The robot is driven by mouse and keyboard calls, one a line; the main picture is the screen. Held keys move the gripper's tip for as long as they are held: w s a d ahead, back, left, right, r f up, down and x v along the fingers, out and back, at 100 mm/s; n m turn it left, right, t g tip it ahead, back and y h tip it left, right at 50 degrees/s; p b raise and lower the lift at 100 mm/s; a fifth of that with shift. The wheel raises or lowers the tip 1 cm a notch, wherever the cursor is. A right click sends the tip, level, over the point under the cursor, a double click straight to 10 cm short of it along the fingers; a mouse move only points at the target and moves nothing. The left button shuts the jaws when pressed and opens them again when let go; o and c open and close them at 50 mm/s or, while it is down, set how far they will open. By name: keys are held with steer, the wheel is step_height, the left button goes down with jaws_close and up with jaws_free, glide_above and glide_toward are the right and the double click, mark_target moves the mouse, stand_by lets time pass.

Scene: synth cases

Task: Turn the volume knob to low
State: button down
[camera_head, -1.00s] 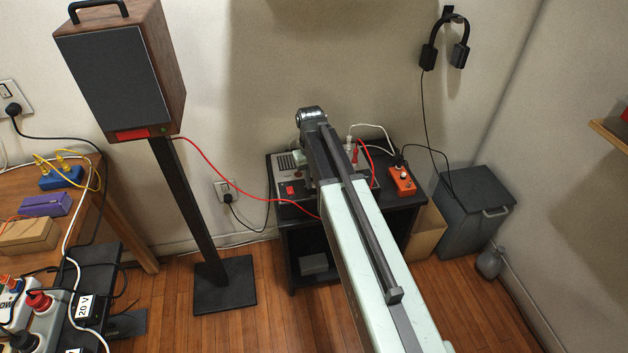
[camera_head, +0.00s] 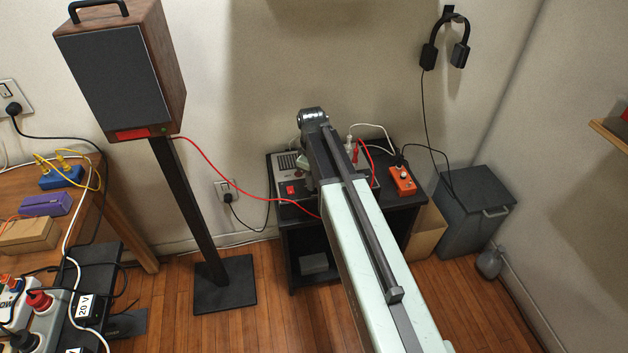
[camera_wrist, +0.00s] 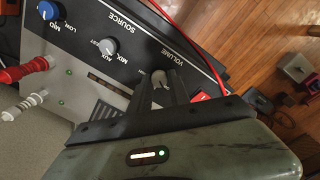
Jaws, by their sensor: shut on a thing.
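The grey amplifier (camera_head: 280,170) with a black control strip sits on top of the black stand, partly hidden behind my arm. In the wrist view, the pale volume knob (camera_wrist: 160,78) is beside the printed word VOLUME. My gripper (camera_wrist: 163,88) is shut on this knob, with one dark finger on each side. The fingers cover part of the knob and its scale, so I cannot read its setting. A grey source knob (camera_wrist: 104,47) and a blue-capped knob (camera_wrist: 49,11) are farther along the strip. In the head view my gripper is hidden by the arm.
A red switch (camera_head: 291,190) is close to the fingers. Red plugs (camera_wrist: 25,69) and white plugs (camera_wrist: 25,108) stick out of the amplifier. An orange box (camera_head: 402,181) is on the stand's right. A speaker (camera_head: 115,75) stands left, its red cable (camera_head: 235,191) running to the amplifier.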

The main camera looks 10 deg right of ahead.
stand_by(0.5)
steer(key=c, duration=1.2)
jaws_free()
steer(key=shift+c, duration=0.2)
step_height(320, 180, up, 8)
steer(key=p, duration=0.8)
steer(key=shift+s+a, duration=0.1)
steer(key=shift+s, duration=0.05)
steer(key=shift+f, duration=0.1)
